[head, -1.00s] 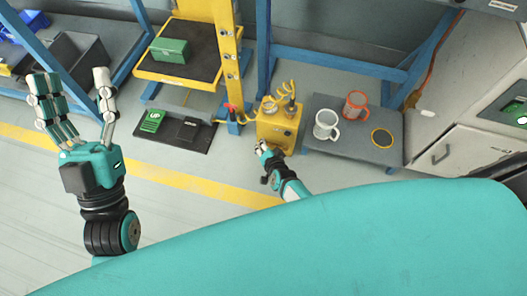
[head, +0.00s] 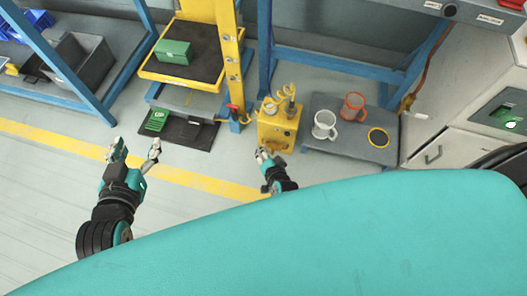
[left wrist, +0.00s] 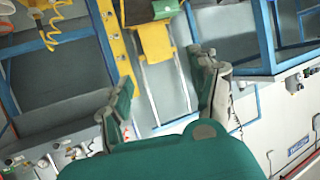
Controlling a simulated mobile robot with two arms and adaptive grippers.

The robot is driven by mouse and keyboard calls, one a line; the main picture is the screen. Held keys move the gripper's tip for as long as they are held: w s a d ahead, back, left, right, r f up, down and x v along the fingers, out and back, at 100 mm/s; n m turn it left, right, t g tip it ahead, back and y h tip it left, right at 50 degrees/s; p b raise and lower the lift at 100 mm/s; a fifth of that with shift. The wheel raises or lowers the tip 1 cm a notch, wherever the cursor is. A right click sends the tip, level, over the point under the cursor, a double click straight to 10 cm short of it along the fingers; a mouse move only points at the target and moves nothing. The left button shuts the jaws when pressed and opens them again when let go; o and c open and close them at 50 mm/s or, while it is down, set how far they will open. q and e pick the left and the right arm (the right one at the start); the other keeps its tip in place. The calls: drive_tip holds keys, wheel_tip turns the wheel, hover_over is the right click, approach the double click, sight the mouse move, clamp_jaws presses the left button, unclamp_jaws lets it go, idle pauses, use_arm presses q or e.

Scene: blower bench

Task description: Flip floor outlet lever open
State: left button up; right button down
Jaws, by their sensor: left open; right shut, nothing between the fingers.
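A yellow floor box (head: 278,132) with metal fittings and a yellow coiled hose on top stands right of the yellow post; I take it for the floor outlet. Its lever cannot be told apart. A small red handle (head: 232,108) sits at the post's foot, left of the box. My right gripper (head: 265,156) is shut and empty, close in front of the box; contact cannot be told. My left gripper (head: 135,150) is open and empty over the floor, well left of the box. Its spread fingers show in the left wrist view (left wrist: 165,95).
A grey low table (head: 335,150) right of the box holds a clear mug (head: 324,124), an orange mug (head: 353,106) and a yellow ring (head: 378,138). A yellow-edged platform (head: 190,75) carries a green box (head: 173,52). Floor at left is open.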

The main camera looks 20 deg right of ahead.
use_arm(q)
drive_tip(key=shift+s+a+f+g+y, duration=0.2)
drive_tip(key=shift+s+f+g, duration=0.15)
drive_tip(key=shift+f, duration=0.2)
drive_tip(key=shift+s+a+f+g+y, duration=0.1)
drive_tip(key=shift+s+a+f+g, duration=0.05)
drive_tip(key=shift+s+f+g, duration=0.3)
use_arm(e)
drive_tip(key=shift+s+a+r, duration=0.1)
drive_tip(key=shift+s+r, duration=0.2)
drive_tip(key=shift+s, duration=0.05)
use_arm(q)
drive_tip(key=shift+w, duration=0.1)
